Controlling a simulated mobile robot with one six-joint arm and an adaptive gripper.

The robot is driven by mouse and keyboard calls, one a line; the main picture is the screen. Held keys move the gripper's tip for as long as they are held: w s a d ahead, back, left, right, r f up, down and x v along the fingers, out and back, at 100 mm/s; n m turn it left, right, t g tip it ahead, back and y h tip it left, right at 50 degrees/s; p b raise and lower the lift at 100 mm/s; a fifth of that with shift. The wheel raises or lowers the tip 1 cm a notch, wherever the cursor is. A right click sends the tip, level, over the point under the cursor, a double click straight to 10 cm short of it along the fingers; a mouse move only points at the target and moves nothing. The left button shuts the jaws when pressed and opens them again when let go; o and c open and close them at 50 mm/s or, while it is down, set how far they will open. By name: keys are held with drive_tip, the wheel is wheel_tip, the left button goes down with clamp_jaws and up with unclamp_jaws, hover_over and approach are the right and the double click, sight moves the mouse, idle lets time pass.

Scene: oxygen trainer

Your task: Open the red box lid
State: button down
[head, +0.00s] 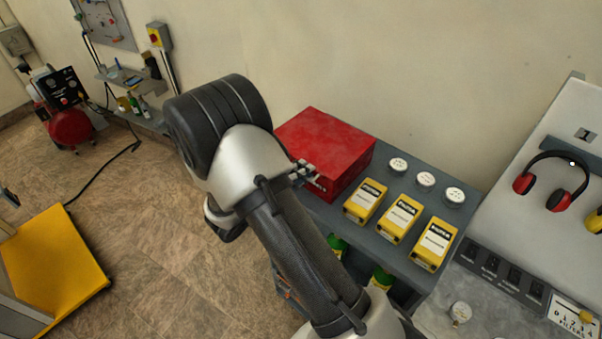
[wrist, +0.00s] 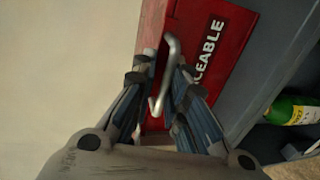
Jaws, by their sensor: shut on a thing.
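The red box (head: 328,141) stands on the grey bench, and its lid looks closed in the head view. In the wrist view its red front (wrist: 243,55) carries white lettering ending in "CEABLE". A bent metal handle (wrist: 173,52) sticks out from that front. My gripper (wrist: 164,78) is shut on the handle, with a finger on either side of it. In the head view my arm covers most of the gripper; only small finger parts show at the box's front edge.
Several yellow filter boxes (head: 398,218) and white round tins (head: 426,180) stand right of the red box on the grey bench (head: 333,213). A green bottle (wrist: 292,112) lies on a shelf below. The wall is close behind the box.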

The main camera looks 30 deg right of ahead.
drive_tip(key=shift+s+f, duration=0.2)
drive_tip(key=shift+f, duration=0.15)
drive_tip(key=shift+w+r+y+p, duration=0.1)
drive_tip(key=shift+r+y+p, duration=0.2)
drive_tip(key=shift+r, duration=0.1)
drive_tip(key=shift+r, duration=0.1)
